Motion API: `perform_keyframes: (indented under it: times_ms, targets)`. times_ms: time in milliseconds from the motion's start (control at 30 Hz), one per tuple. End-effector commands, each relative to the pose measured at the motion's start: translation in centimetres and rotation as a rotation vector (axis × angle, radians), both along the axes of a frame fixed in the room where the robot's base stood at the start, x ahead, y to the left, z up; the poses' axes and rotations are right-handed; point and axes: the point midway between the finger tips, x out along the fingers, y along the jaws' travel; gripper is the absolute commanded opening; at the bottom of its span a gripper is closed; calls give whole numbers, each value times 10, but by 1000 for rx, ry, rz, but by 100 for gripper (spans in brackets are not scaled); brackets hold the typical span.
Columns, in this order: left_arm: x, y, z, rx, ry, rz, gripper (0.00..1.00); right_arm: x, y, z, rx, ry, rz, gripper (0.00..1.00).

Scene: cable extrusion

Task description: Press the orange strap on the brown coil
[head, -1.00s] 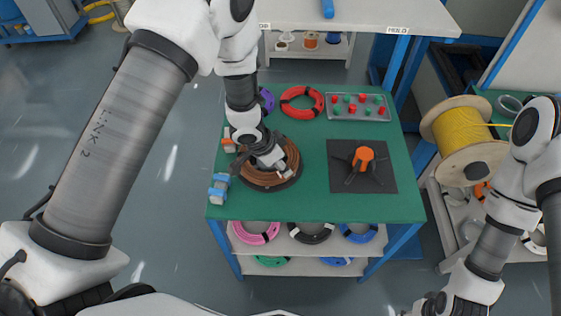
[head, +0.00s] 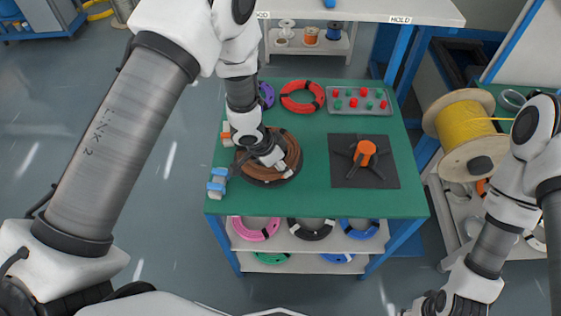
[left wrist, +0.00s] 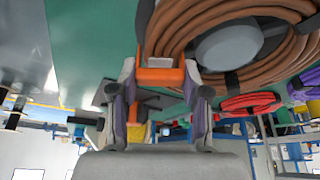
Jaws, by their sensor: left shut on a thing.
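The brown coil (head: 290,146) lies near the left side of the green table. It also shows in the left wrist view (left wrist: 215,22), wound around a grey core with dark bands across it. My left gripper (head: 281,167) is over the coil's front right part. In the left wrist view my left gripper (left wrist: 161,88) is shut on the orange strap (left wrist: 160,76), which sits between its fingertips at the coil's edge. Whether the strap is fully seated cannot be told. In the head view the strap is hidden. My right arm is at the lower right, its gripper outside the picture.
An orange and grey block (head: 229,162) and a blue and grey block (head: 217,183) stand at the table's left edge. A red coil (head: 302,84), a button tray (head: 357,94) and a dark mat (head: 345,174) with an orange-topped stand (head: 365,149) are also there. The table's front is clear.

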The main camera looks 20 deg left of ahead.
Motion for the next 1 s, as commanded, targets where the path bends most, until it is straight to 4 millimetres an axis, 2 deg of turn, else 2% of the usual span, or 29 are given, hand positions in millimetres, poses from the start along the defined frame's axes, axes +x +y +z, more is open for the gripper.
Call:
perform_keyframes:
  times_ms: [1000]
  targets:
    - [0,0,-10,0,0,1,27,0,0,-5,0,0,0,40]
